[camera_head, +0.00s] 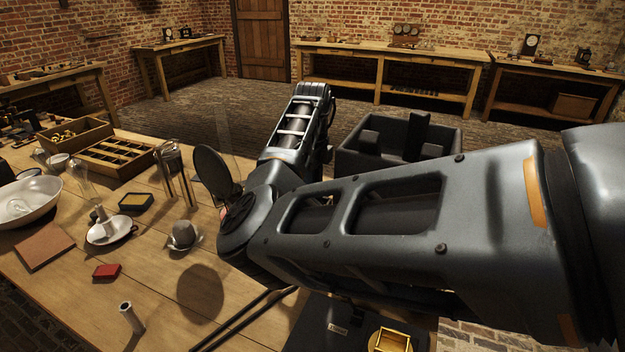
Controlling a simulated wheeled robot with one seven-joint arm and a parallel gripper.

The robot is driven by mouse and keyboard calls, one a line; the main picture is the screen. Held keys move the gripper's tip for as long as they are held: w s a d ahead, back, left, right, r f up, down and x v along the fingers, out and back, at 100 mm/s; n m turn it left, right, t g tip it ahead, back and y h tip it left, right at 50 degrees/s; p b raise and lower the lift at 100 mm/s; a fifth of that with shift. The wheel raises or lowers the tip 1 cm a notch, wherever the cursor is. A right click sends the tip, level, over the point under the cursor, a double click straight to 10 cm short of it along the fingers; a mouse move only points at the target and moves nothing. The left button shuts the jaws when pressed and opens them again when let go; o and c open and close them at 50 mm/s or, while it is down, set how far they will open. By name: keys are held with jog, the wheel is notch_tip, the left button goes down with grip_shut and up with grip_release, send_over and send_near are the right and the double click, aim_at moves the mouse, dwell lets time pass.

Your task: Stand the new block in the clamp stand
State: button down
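My arm crosses the view from the right and bends at an elbow over the table, with its forearm reaching back. My gripper is not visible. A black open crate (446,138) behind the arm holds dark upright blocks, one of them tall (415,137); I cannot tell which block is the new one. A black base (310,335) with a small pale label lies at the bottom, partly under the arm, and carries a square brass frame (391,339). This may be the clamp stand; its upper part is not clear. A metal rod holder (176,172) stands at left of the elbow.
The wooden table (160,270) holds a white bowl (28,200), a candleholder (108,229), a small grey pot (184,235), a red box (106,271), a metal tube (131,318) and dark rods (240,318). A compartment tray (118,156) sits further back. Bare wood shows near the front.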

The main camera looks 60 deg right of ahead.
jog(key=shift+f+b, duration=1.35)
jog(key=shift+f, duration=1.25)
jog(key=c, duration=0.6)
grip_release()
notch_tip(320, 180, up, 8)
jog(key=shift+b, duration=0.4)
jog(key=shift+f, duration=0.1)
